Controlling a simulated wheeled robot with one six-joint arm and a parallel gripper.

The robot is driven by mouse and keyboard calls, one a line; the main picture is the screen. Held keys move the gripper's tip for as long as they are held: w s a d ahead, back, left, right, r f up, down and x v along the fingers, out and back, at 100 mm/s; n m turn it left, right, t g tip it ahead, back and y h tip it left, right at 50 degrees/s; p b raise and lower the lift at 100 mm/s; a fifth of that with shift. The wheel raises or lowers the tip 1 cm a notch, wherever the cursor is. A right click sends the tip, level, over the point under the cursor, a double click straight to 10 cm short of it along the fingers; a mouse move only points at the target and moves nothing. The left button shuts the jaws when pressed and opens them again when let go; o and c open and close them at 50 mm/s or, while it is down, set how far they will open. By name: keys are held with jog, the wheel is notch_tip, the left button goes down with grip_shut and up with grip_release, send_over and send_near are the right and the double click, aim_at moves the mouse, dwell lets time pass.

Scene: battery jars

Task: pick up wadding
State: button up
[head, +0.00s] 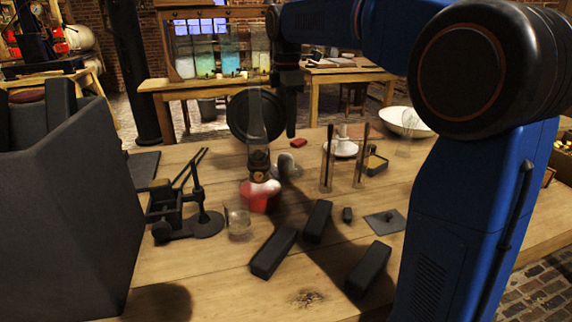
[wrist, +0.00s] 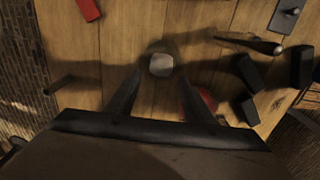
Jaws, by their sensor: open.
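A pale, rounded piece that I take to be the wadding (wrist: 161,65) lies on the wooden bench. In the head view it appears as a greyish-white lump (head: 290,166) just right of the red-based lamp (head: 259,194). My gripper (wrist: 157,72) is open, with the wadding between its fingertips in the wrist picture; I cannot tell whether they touch it. In the head view my gripper (head: 291,128) points down above the bench, beside the lamp's glass chimney. The lamp's red base (wrist: 207,100) is partly hidden behind the right finger in the wrist view.
Several black blocks (head: 273,253) lie in front on the bench. A black iron stand (head: 208,222) and a small glass (head: 238,222) are left of the lamp. A large dark box (head: 80,215) fills the left. A small red piece (head: 298,142) lies behind.

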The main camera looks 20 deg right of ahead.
aim_at(286, 155)
notch_tip(286, 155, down, 7)
jog(key=shift+r, duration=0.15)
jog(key=shift+s+a+f, duration=0.1)
jog(key=shift+a+f, duration=0.05)
jog(key=shift+f, duration=1.15)
jog(key=shift+s+a+f, duration=0.1)
jog(key=shift+f, duration=1.2)
jog(key=c, duration=0.9)
jog(key=shift+o, duration=0.2)
notch_tip(286, 155, up, 18)
